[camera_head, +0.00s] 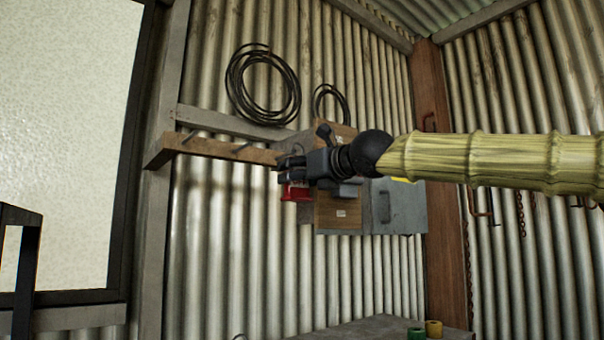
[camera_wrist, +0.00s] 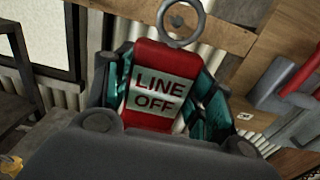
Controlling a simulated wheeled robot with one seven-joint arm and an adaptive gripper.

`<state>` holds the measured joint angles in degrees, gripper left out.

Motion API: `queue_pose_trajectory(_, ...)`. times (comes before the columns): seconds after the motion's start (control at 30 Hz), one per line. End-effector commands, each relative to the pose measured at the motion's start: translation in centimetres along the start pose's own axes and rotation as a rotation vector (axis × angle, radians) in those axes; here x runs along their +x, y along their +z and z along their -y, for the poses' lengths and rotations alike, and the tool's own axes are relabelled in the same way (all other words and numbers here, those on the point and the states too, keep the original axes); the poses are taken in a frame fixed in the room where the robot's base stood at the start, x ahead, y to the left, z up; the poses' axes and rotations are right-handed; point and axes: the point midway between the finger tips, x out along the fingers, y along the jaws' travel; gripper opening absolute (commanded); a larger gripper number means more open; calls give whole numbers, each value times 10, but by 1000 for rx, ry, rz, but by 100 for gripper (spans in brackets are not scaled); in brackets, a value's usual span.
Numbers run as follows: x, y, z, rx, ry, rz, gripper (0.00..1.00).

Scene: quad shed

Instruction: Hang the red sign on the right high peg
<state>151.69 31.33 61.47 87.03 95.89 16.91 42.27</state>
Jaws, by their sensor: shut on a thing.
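The red sign (camera_wrist: 158,58) reads "LINE OFF" on a white panel and has a grey metal ring (camera_wrist: 182,40) at its top. My gripper (camera_head: 284,169) is shut on the sign, its teal-padded fingers on both sides of it. In the head view, part of the red sign (camera_head: 295,192) shows just below the fingers. A wooden rail (camera_head: 215,149) with pegs runs along the wall; two pegs show, a left one (camera_head: 190,136) and another (camera_head: 243,147). The rail's right end is hidden behind my gripper. In the wrist view, a small grey peg-like tip (camera_wrist: 176,20) shows inside the ring's outline; I cannot tell whether the ring is around it.
A grey box (camera_head: 398,206) and a wooden panel (camera_head: 337,212) are on the wall just beyond my gripper. Coiled black cables (camera_head: 240,85) hang above the rail. A bench (camera_head: 365,329) with a green (camera_head: 416,333) and a yellow item (camera_head: 433,329) stands below. A window is at left.

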Motion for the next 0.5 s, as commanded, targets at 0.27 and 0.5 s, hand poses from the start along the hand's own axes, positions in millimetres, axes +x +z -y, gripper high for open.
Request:
queue_pose_trajectory(0.27,13,-1,0,1,1,0,29)
queue_pose_trajectory(0.5,24,-1,0,0,0,1,29)
